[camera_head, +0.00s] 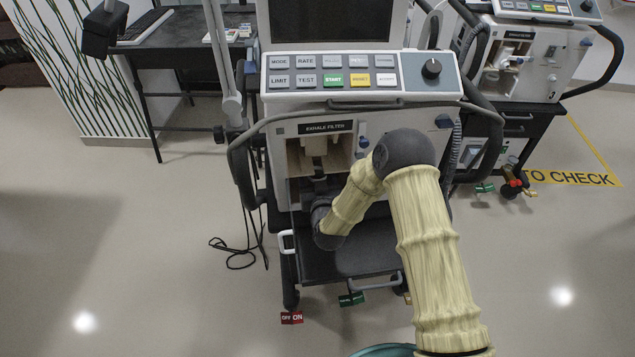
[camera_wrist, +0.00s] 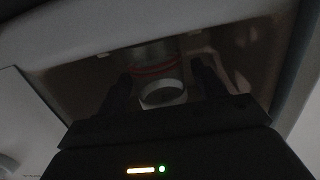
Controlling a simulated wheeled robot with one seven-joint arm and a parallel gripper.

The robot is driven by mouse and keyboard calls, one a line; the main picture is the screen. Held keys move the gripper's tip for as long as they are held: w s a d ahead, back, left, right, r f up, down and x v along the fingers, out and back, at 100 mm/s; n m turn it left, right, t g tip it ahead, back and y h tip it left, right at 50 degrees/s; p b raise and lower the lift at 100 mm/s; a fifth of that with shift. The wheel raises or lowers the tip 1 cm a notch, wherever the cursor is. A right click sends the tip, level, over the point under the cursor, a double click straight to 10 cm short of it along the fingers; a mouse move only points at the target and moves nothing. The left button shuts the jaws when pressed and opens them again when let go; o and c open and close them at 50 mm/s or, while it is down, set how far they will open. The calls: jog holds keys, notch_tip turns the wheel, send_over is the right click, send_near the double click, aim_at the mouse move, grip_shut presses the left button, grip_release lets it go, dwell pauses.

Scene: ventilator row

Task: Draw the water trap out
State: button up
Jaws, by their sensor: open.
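The water trap appears to be the small round cup with a pale rim (camera_wrist: 162,94) in the dim wrist view. A red ring (camera_wrist: 155,71) shows just above it, under a clear body. My gripper (camera_wrist: 164,84) is open, with one dark finger on each side of the cup; I cannot tell whether they touch it. In the head view my gripper (camera_head: 319,182) is at the lower part of the open bay marked EXHALE FILTER. A pale fitting (camera_head: 315,146) hangs inside that bay; its lower end is hidden by my gripper.
The bay's walls (camera_head: 296,158) stand close around my gripper. The ventilator's front rail (camera_head: 370,105) runs above the bay, and a black shelf (camera_head: 315,262) lies below. A second ventilator (camera_head: 540,60) stands at the back right.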

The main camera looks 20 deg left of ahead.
jog(key=c, duration=0.9)
jog(key=shift+c, duration=0.3)
jog(key=shift+r+p, duration=0.3)
jog(key=shift+r, duration=0.2)
jog(key=f+v, duration=0.1)
jog(key=v, duration=1.2)
jog(key=shift+f, duration=0.25)
dwell(0.8)
